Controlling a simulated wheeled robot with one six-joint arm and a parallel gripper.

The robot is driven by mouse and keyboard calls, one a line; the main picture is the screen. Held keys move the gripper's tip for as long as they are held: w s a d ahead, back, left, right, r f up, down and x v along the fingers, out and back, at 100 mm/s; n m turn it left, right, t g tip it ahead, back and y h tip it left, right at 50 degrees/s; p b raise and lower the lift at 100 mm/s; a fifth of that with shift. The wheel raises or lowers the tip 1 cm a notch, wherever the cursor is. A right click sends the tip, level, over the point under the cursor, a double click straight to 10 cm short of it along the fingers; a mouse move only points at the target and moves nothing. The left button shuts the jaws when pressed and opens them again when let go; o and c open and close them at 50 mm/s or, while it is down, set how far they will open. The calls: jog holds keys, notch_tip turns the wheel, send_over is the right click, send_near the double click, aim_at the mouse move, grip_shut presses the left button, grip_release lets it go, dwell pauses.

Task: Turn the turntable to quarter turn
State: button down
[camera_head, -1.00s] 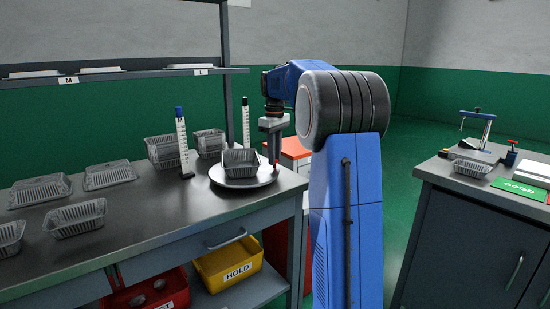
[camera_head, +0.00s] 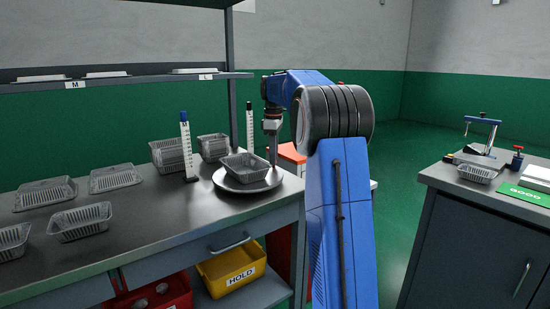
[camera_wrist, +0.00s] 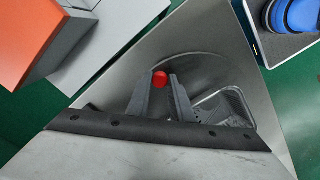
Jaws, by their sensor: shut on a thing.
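My gripper (camera_head: 272,158) reaches down at the disc's far right edge. In the wrist view, my gripper (camera_wrist: 160,88) is shut on a red round knob (camera_wrist: 160,78) at the edge of the turntable (camera_wrist: 190,65). The foil tray (camera_wrist: 228,106) shows partly behind the right finger. No turn marks can be made out.
A blue-topped post (camera_head: 187,147) and a black-topped post (camera_head: 250,130) stand near the turntable. Several foil trays (camera_head: 80,221) lie on the bench to the left. A yellow HOLD bin (camera_head: 228,270) is below. Another bench (camera_head: 430,178) with a clamp stands at right.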

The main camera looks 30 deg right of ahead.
jog(key=shift+w, duration=0.2)
dwell(0.3)
jog(key=c, duration=1.6)
grip_release()
jog(key=shift+r, duration=0.1)
notch_tip(320, 180, up, 17)
jog(key=shift+r, duration=0.15)
